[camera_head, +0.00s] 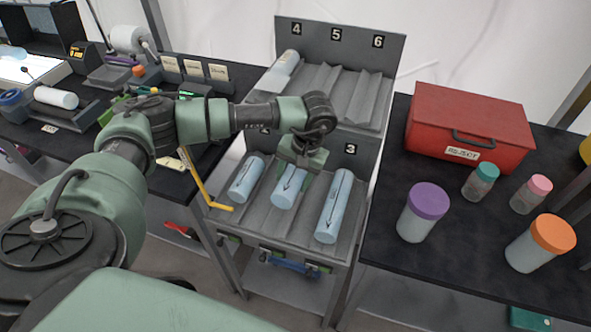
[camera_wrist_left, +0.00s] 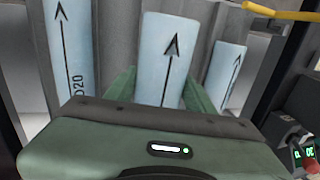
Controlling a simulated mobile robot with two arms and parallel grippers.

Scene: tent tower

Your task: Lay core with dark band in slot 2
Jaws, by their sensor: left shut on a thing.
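My left gripper (camera_head: 300,166) reaches down over the middle slot of the lower rack tier (camera_head: 345,215). It is shut on the pale blue middle core (camera_head: 288,190), which has a dark arrow along it. In the left wrist view this core (camera_wrist_left: 168,50) sits between the two green fingers. The core lies along the middle groove, between two others; I cannot tell if it fully touches the groove. No dark band shows on it; the gripper covers part of it. My right gripper is out of view.
A pale core (camera_head: 246,178) lies left and another (camera_head: 333,206) lies under label 3. The upper tier (camera_head: 345,92) holds one core (camera_head: 286,64) at 4; grooves 5 and 6 are empty. A yellow bar (camera_head: 200,182) juts at the rack's left. A red box (camera_head: 468,128) and lidded jars stand right.

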